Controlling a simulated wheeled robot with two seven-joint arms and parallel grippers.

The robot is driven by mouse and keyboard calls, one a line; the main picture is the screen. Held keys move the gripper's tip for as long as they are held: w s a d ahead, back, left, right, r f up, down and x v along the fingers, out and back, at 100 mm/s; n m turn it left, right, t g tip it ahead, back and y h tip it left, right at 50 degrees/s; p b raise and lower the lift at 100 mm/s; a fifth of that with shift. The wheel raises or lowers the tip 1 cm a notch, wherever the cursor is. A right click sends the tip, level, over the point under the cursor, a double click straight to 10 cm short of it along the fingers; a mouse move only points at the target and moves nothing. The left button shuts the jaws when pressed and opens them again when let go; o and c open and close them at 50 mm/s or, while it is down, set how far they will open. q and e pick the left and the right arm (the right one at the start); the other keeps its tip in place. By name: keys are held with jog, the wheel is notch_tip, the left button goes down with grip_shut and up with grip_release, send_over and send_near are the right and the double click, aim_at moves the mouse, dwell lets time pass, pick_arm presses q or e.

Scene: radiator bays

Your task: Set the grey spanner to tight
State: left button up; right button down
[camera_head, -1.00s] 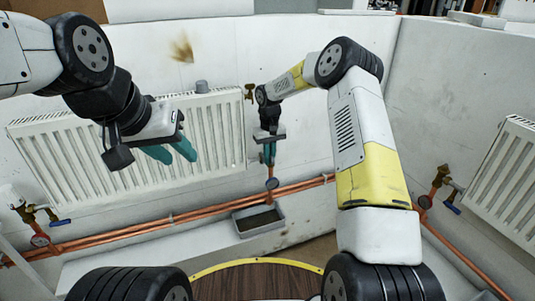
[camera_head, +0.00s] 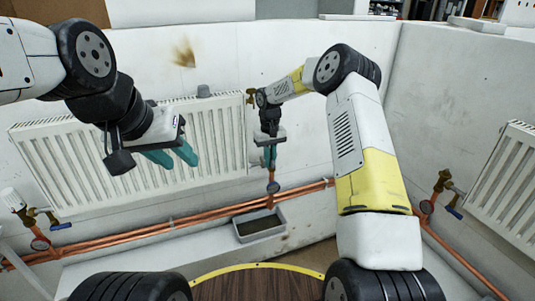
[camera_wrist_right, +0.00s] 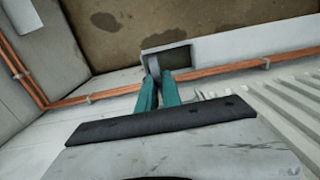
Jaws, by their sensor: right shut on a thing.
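My right gripper (camera_head: 270,158) is in front of the wall, pointing down, just above a round gauge (camera_head: 273,187) on the copper pipe and right of the middle radiator. In the right wrist view its teal fingers (camera_wrist_right: 158,84) are close together, shut on a small grey part (camera_wrist_right: 157,66) at their tips. This part looks like the grey spanner, but most of it is hidden and its setting cannot be told. My left gripper (camera_head: 172,157) is open and empty in front of the middle radiator.
A grey tray (camera_head: 260,225) stands below my right gripper. Copper pipes (camera_head: 180,222) run along the wall. Blue-handled valves stand at far left (camera_head: 60,225) and right (camera_head: 453,211), beside another radiator (camera_head: 510,185).

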jog(key=shift+w+d+r, duration=0.2)
jog(key=shift+w+r, duration=0.1)
jog(key=shift+w, duration=0.05)
jog(key=c, duration=1.6)
grip_release()
jog(key=shift+c, duration=0.2)
jog(key=shift+o, duration=0.6)
jog(key=shift+s+a+f, duration=0.1)
jog(key=shift+s+f, duration=0.05)
jog(key=shift+f, duration=0.05)
jog(key=shift+r, duration=3.9)
